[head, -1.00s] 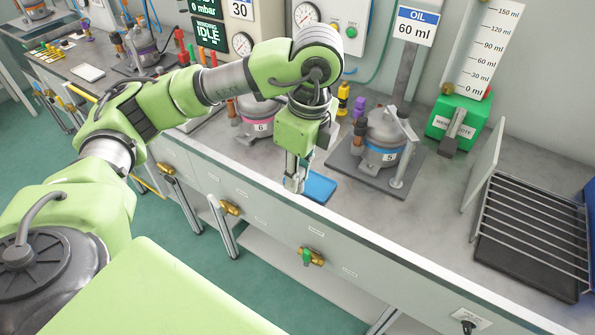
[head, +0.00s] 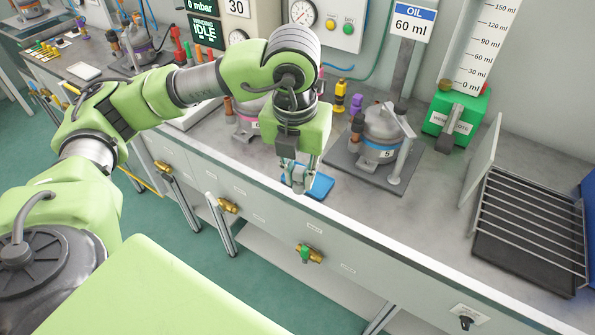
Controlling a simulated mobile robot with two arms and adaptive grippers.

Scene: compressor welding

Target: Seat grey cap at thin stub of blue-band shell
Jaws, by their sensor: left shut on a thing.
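The blue-band shell (head: 380,138) is a grey domed vessel with a blue band and the number 5. It stands upright on a dark plate, with copper-coloured stubs on its left side and a light grey upright tube at its front right. My left gripper (head: 297,186) points down over the bench's front edge, left of this shell and apart from it. Its fingers are shut on a small grey thing, likely the grey cap, mostly hidden between the fingertips. My right gripper is out of view.
A blue pad (head: 320,187) lies on the bench just behind and right of the fingertips. A pink-band shell (head: 246,126) stands left, partly behind my arm. Yellow (head: 340,97) and purple fittings stand behind.

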